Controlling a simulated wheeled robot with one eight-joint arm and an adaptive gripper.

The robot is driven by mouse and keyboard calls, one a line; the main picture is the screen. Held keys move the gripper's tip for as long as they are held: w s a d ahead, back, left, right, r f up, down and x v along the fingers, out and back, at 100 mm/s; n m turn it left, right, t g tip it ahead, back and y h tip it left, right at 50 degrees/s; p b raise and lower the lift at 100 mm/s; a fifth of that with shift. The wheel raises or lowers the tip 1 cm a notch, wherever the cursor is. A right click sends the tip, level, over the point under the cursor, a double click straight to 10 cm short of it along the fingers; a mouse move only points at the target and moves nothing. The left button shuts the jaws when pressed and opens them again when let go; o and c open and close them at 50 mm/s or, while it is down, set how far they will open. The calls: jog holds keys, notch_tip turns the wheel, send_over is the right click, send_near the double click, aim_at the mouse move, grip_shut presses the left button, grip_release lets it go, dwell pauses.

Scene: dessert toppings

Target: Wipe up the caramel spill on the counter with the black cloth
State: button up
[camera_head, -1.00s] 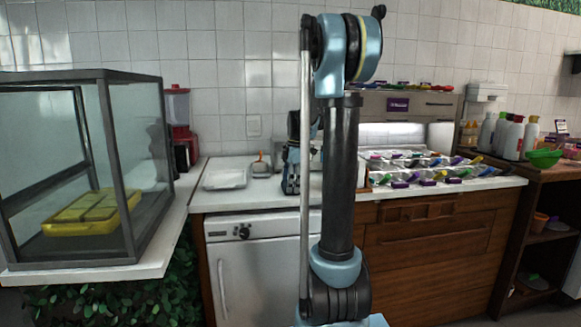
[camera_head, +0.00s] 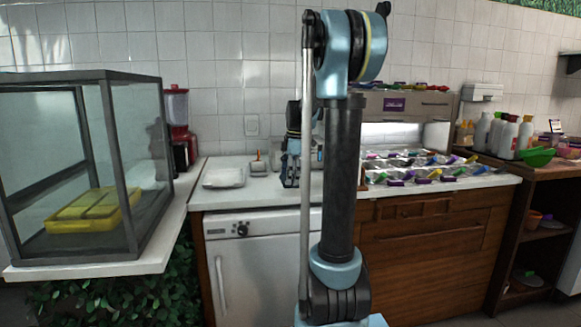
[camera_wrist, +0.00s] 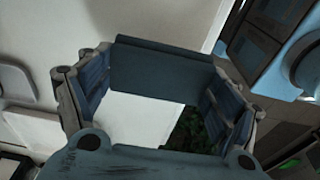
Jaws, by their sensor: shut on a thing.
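My gripper (camera_head: 290,180) points down over the white counter, partly hidden behind my arm in the head view. In the wrist view my gripper (camera_wrist: 155,100) has its two fingers on either side of a dark, blue-grey, flat-sided piece, which I take for the black cloth (camera_wrist: 160,70). It is shut on this cloth. The cloth cannot be made out in the head view. I see no caramel spill on the visible part of the counter (camera_head: 255,192); my arm hides some of it.
A white tray (camera_head: 223,177) and a small container with an orange top (camera_head: 258,166) stand left of my gripper. A glass case (camera_head: 85,170) fills the left. Topping bins (camera_head: 430,170) stand on the right, with bottles (camera_head: 510,135) beyond. A red blender (camera_head: 178,125) is behind.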

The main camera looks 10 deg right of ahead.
jog(key=shift+a+r, duration=0.1)
jog(key=shift+r, duration=2.35)
